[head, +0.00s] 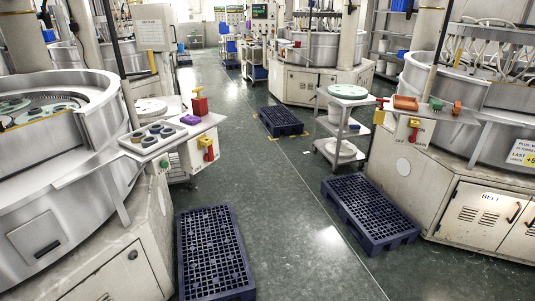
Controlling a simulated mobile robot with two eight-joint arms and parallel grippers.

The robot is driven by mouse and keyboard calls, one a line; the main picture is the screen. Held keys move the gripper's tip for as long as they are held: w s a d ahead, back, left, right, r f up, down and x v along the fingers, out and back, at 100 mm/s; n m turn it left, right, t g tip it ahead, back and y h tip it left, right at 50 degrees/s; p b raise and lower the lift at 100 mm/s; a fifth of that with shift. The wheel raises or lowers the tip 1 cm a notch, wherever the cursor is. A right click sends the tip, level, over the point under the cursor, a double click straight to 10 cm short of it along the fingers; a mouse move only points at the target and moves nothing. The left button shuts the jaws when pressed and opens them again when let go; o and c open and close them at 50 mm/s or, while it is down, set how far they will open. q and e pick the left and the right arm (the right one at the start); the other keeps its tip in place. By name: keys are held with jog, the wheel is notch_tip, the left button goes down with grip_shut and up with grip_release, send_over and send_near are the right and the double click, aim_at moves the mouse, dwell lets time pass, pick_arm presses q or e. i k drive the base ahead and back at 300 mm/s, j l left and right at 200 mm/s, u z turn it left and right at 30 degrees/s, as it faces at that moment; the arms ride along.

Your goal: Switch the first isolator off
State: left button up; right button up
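A rotary isolator (208,148) with a red handle on a yellow plate is on the grey box at the front end of the left lapping machine. Its handle looks roughly upright. A second isolator (414,130), also red on yellow, is on the front of the right machine; its handle looks close to upright too. Neither of my grippers is in view.
A shelf with a tray of round parts (157,134) and a red container (199,102) juts out above the left isolator. Blue slatted platforms (214,250) (370,212) lie on the floor before both machines. A trolley (341,135) stands by the right machine.

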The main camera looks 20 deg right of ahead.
aim_at(208, 157)
jog(key=z, duration=0.35)
jog(key=i+l+z, duration=0.1)
jog(key=i+l, duration=0.15)
jog(key=i, duration=0.2)
jog(key=i+l+z, duration=0.1)
jog(key=i+l, duration=0.15)
jog(key=i, duration=0.15)
jog(key=i+l, duration=0.2)
jog(key=i, duration=0.25)
jog(key=i+l+z, duration=0.15)
jog(key=i, duration=0.3)
jog(key=i+l+z, duration=0.1)
jog(key=i, duration=0.35)
jog(key=l, duration=0.1)
